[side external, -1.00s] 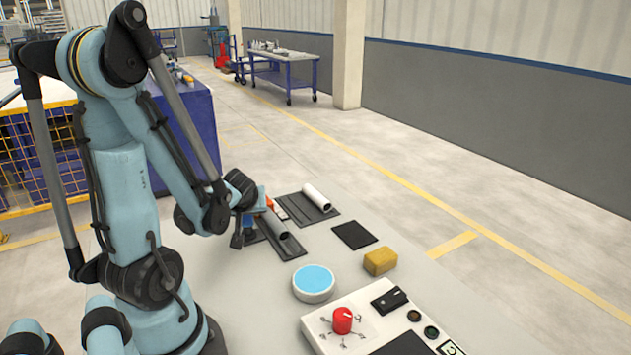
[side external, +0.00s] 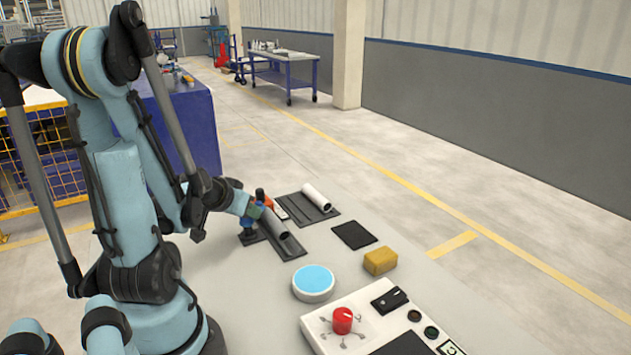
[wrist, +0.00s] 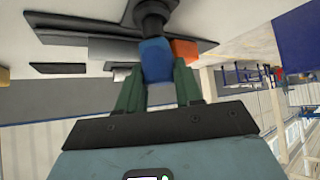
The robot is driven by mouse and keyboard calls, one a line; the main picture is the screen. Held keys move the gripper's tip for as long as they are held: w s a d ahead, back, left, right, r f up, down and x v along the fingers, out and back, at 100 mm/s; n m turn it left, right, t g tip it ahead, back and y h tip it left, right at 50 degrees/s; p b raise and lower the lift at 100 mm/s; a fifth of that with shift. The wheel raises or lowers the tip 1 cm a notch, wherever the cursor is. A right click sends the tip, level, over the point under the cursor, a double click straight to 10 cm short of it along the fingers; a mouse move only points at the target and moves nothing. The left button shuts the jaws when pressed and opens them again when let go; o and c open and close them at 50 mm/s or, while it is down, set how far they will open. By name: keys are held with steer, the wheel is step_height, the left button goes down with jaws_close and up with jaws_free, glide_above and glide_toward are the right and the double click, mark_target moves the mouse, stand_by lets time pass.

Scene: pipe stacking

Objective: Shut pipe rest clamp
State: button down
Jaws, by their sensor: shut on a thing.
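The pipe rest clamp (side external: 247,238) stands at the left end of the near dark pipe rest (side external: 290,248), with a dark base and a blue part. A grey pipe (side external: 274,224) lies on this rest. My gripper (side external: 257,208) reaches in from the left, low over the clamp. In the wrist view, its green fingers (wrist: 157,75) are shut on the clamp's blue block (wrist: 156,58). A dark round post (wrist: 155,15) adjoins that block. An orange block (wrist: 185,51) is just beside it. My gripper partly hides the clamp in the side view.
A second rest with a white pipe (side external: 316,196) lies behind. A black pad (side external: 354,235), a yellow block (side external: 380,261), a round blue-topped disc (side external: 313,281) and a control panel with a red knob (side external: 343,320) stand to the right. The table's front left is clear.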

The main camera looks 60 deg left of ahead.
steer(key=shift+w+a+m, duration=0.1)
steer(key=shift+a+m, duration=0.05)
steer(key=shift+m, duration=0.25)
steer(key=c, duration=0.8)
jaws_free()
steer(key=shift+r, duration=0.1)
steer(key=shift+s+d+r, duration=0.25)
steer(key=shift+s+r, duration=0.05)
steer(key=shift+r, duration=1.2)
steer(key=shift+s+d+r, duration=0.2)
steer(key=shift+s+r, duration=0.1)
steer(key=shift+r, duration=1.15)
steer(key=shift+s+d+r, duration=0.25)
steer(key=shift+s+r, duration=0.05)
steer(key=shift+r, duration=1.2)
